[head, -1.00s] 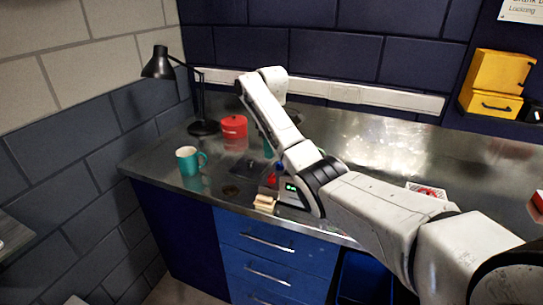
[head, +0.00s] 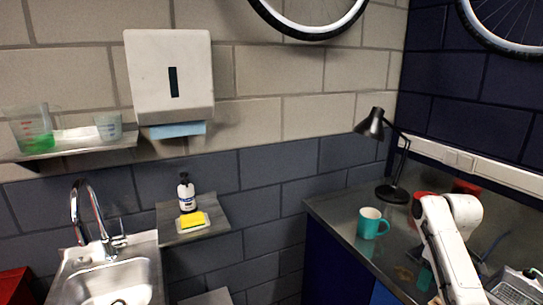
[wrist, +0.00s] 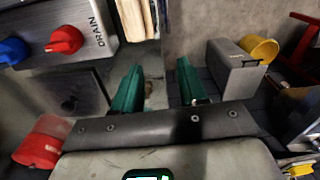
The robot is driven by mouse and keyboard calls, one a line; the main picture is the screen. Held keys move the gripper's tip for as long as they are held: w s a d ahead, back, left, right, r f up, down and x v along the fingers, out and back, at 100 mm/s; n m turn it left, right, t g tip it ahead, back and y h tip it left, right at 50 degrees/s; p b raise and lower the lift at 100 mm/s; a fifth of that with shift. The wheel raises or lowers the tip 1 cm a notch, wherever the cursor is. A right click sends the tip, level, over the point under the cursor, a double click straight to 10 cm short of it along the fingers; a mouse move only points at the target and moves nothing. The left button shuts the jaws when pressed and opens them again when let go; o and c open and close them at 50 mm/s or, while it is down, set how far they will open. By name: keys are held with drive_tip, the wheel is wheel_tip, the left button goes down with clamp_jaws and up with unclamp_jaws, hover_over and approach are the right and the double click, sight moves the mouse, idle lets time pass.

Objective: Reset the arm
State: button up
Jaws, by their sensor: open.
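My gripper (wrist: 158,78) shows in the wrist view with two green fingers spread apart and nothing between them. It points at the bench area, with a grey unit marked DRAIN (wrist: 95,28) at the upper left. In the head view my white arm (head: 447,245) reaches over the bench (head: 330,215) at the lower right. Most of the gripper is hidden there behind the arm. A teal mug (head: 370,224) stands upright on the bench left of the arm, apart from it.
A black desk lamp (head: 391,160) stands behind the mug. Partly hidden red objects lie behind my arm. At left are a sink (head: 105,285), a small shelf with a soap bottle (head: 186,193) and yellow sponge (head: 192,219), and a towel dispenser (head: 170,75). The wrist view shows a grey box (wrist: 235,68).

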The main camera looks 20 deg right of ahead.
drive_tip(key=s+a+f+m, duration=0.1)
drive_tip(key=s+a+f, duration=0.3)
drive_tip(key=a+f, duration=0.6)
drive_tip(key=s+a+f, duration=0.5)
drive_tip(key=a, duration=0.8)
drive_tip(key=s+a, duration=0.3)
drive_tip(key=s, duration=0.6)
drive_tip(key=s+a+m+b, duration=0.1)
drive_tip(key=s+a, duration=0.2)
drive_tip(key=s, duration=0.7)
drive_tip(key=shift+a+f+m+t+h, duration=0.2)
drive_tip(key=shift+a+m+t+h, duration=0.1)
drive_tip(key=shift+a, duration=0.1)
